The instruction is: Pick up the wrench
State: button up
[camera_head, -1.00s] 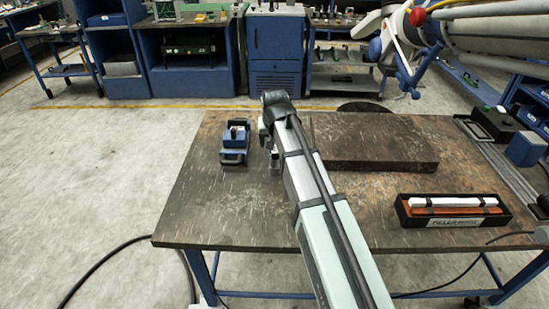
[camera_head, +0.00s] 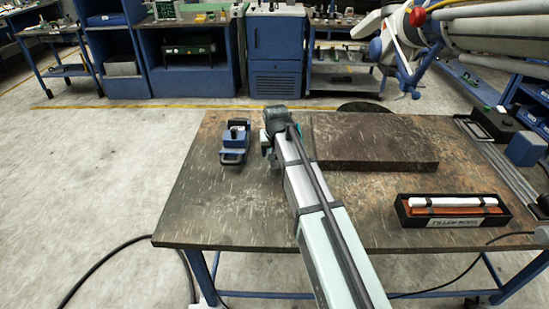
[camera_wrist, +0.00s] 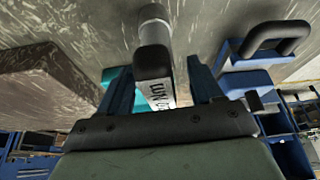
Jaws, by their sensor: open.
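In the wrist view, my gripper (camera_wrist: 158,68) is open, with one blue finger on each side of a tool. The tool, which I take to be the wrench (camera_wrist: 153,62), has a grey round end, a black body and a white lettered strip. I cannot tell whether the fingers touch it. Its lower part is hidden behind the gripper's dark crossbar. A teal piece (camera_wrist: 116,76) shows beside the left finger. In the head view, my gripper (camera_head: 268,147) is low over the table's far left part, mostly hidden by my arm, and the tool cannot be made out.
A blue block-like device with a handle (camera_head: 235,140) stands just left of my gripper. A thick dark slab (camera_head: 375,141) lies close on the right. A black open case (camera_head: 408,216) holds white and orange bars at the table's right. The front left tabletop (camera_head: 210,215) is clear.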

jog(key=shift+c, duration=0.2)
grip_shut()
dwell(0.3)
jog(key=shift+r, duration=0.15)
